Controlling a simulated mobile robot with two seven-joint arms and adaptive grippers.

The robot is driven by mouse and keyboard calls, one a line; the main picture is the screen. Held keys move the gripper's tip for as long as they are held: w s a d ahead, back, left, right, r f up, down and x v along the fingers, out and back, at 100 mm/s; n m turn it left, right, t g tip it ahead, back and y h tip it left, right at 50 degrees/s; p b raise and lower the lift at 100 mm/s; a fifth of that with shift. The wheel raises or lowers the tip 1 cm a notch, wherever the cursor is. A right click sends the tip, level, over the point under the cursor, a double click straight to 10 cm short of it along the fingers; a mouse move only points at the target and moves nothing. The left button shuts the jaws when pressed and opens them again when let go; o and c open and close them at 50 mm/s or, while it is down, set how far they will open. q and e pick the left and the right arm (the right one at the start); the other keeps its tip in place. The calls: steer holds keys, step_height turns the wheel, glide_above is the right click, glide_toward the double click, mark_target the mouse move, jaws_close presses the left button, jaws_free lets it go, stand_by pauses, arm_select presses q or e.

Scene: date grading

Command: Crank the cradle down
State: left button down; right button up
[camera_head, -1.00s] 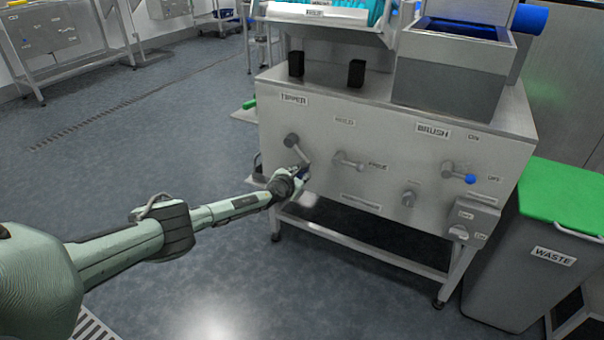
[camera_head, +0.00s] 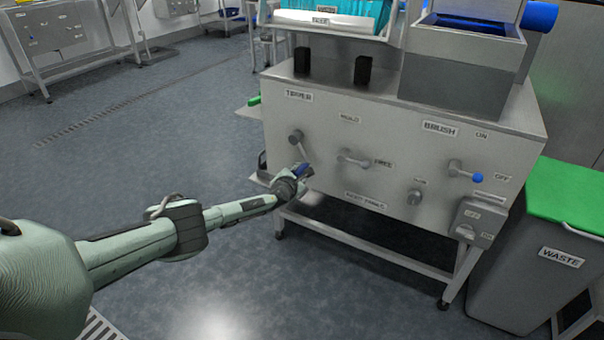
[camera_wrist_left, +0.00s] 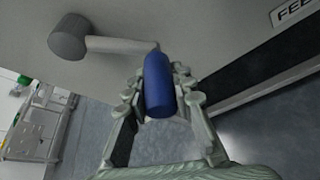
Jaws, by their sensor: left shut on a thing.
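The tipper crank sits on the front panel under the TIPPER label (camera_head: 299,96). Its hub (camera_head: 296,136) and grey arm show in the head view, with the arm pointing down and slightly right. My left gripper (camera_head: 301,172) is at the arm's lower end, shut on the blue crank handle (camera_wrist_left: 158,85). In the left wrist view the fingers lie on both sides of the handle, and the crank hub (camera_wrist_left: 69,37) is at upper left. The cradle (camera_head: 335,22), with a white front lip and teal contents, stands above the machine top, partly cut off. My right gripper is not in view.
A HOLD/FREE lever (camera_head: 352,161) is just right of the crank. The brush lever (camera_head: 465,172) with a blue knob is further right. Two black blocks (camera_head: 362,70) stand on the machine top. A green-lidded waste bin (camera_head: 515,245) stands at right. The floor at left is clear.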

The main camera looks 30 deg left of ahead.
arm_select(q)
steer(key=a+m+y+b, duration=0.1)
steer(key=a+m+b, duration=0.1)
steer(key=a+m+t+y+b, duration=0.1)
steer(key=a+m, duration=0.1)
steer(key=a, duration=0.1)
steer(key=shift+w+a+f+b, duration=0.15)
steer(key=shift+f+b, duration=0.05)
steer(key=shift+b, duration=0.15)
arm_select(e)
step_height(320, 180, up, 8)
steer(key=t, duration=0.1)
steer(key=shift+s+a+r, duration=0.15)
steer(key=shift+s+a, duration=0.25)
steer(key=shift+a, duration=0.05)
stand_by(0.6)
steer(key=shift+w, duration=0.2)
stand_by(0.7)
arm_select(q)
steer(key=c, duration=1.3)
jaws_free()
